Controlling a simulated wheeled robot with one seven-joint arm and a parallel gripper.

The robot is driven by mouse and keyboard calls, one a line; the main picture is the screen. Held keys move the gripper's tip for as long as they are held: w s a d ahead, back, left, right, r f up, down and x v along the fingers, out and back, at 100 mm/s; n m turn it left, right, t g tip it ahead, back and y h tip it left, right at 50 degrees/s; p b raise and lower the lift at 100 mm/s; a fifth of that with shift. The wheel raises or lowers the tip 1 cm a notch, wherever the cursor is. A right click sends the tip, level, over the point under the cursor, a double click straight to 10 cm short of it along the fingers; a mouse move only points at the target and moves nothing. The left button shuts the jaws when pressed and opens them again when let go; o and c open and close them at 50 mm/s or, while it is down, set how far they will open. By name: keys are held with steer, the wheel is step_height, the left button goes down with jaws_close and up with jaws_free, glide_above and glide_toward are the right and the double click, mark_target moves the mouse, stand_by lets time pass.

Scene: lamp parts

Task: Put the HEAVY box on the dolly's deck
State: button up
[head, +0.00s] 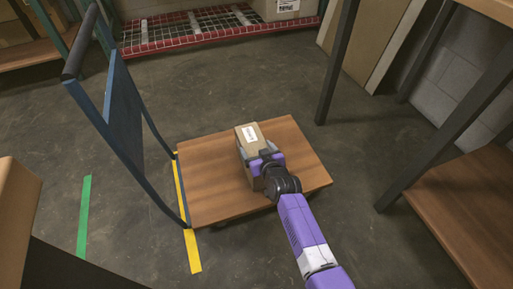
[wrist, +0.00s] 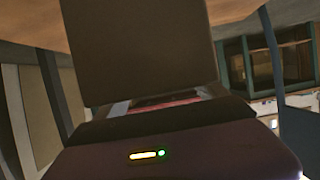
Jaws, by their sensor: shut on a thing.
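A brown cardboard box (head: 248,133) with a white label is over the middle of the dolly's wooden deck (head: 205,185). The label's print is too small to read. My gripper (head: 261,161) is shut on the box at its near end, with a finger along each side. In the wrist view the box (wrist: 140,50) fills the upper middle in front of my gripper (wrist: 160,107). Wood also shows at the top of that view. I cannot tell whether the box's underside touches the deck. The dolly's blue handle frame (head: 122,105) stands at the deck's left end.
Yellow tape (head: 193,250) and green tape (head: 84,215) mark the floor at left. A red-edged wire rack (head: 190,30) holds a carton (head: 285,8) at the back. A dark-legged wooden table (head: 465,205) stands at right. A brown carton (head: 15,215) is at the left edge.

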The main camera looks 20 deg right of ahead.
steer(key=shift+w+r, duration=0.15)
steer(key=shift+r, duration=0.15)
steer(key=shift+f, duration=0.1)
steer(key=o, duration=2)
steer(key=shift+s+f, duration=0.2)
steer(key=shift+f, duration=0.05)
steer(key=shift+r, duration=0.15)
steer(key=shift+s+r+p, duration=0.15)
steer(key=shift+s+p, duration=0.15)
steer(key=shift+p, duration=0.05)
steer(key=p+v, duration=0.7)
steer(key=v, duration=0.4)
steer(key=shift+s, duration=0.15)
